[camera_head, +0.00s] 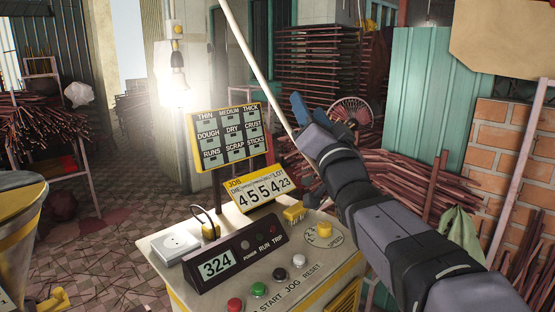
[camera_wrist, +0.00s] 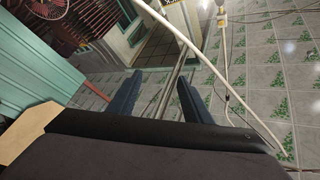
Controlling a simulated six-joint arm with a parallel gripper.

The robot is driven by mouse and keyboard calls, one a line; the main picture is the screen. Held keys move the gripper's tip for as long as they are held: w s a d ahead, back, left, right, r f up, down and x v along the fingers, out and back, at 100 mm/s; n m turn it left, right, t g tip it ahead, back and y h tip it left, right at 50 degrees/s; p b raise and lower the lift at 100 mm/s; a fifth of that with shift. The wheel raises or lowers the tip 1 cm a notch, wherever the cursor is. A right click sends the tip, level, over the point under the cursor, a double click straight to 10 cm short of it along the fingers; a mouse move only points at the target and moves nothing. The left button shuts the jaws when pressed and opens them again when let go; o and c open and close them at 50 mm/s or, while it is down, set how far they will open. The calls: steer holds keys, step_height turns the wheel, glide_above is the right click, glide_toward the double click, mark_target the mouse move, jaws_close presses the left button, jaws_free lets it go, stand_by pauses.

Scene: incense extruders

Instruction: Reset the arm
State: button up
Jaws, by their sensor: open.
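My gripper (camera_head: 299,107) is raised above and behind the control box, its blue fingers pointing away and up to the left. In the wrist view the two blue fingers (camera_wrist: 157,97) stand apart with nothing between them. A pale hanging cable passes close by the fingers in both views; I cannot tell whether it touches them. My arm reaches in from the lower right. No other object is named by the task.
The control box (camera_head: 164,257) has several buttons, a speed dial (camera_head: 324,231) and a display reading 324. A yellow-framed label board (camera_head: 191,137) and a job-number sign (camera_head: 232,186) stand behind it. Stick bundles (camera_head: 400,172) and a green corrugated sheet (camera_head: 413,90) are at right.

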steer(key=s+d+f+m+g+h+b, duration=0.1)
steer(key=d+f+m+h, duration=0.15)
steer(key=d, duration=0.55)
steer(key=d+f+m+g+h+b, duration=0.1)
steer(key=d+m+h, duration=0.25)
steer(key=d, duration=0.45)
steer(key=s+d+f+m+g+b, duration=0.1)
steer(key=s+f+g, duration=0.15)
steer(key=f, duration=0.85)
steer(key=s+d+f+m+g+b, duration=0.15)
steer(key=f+g, duration=0.25)
steer(key=f, duration=0.6)
steer(key=s+d+f+g+b, duration=0.1)
steer(key=s+f+g, duration=0.15)
steer(key=f, duration=0.85)
steer(key=s+a+f+n+g+p, duration=0.2)
steer(key=s+a+f+n+g, duration=0.2)
steer(key=s+f, duration=0.3)
steer(key=s+a+f+n+g+y+p, duration=0.1)
steer(key=s+a+f+n+g+p, duration=0.25)
steer(key=s, duration=0.55)
steer(key=s+a+f+n+g, duration=0.3)
steer(key=s+a+f+n, duration=0.15)
steer(key=s+f, duration=0.35)
step_height(320, 180, up, 13)
steer(key=s+p, duration=0.1)
steer(key=p, duration=1.2)
steer(key=shift+s+d+n, duration=0.2)
steer(key=shift+d+n, duration=0.2)
steer(key=shift+n, duration=0.05)
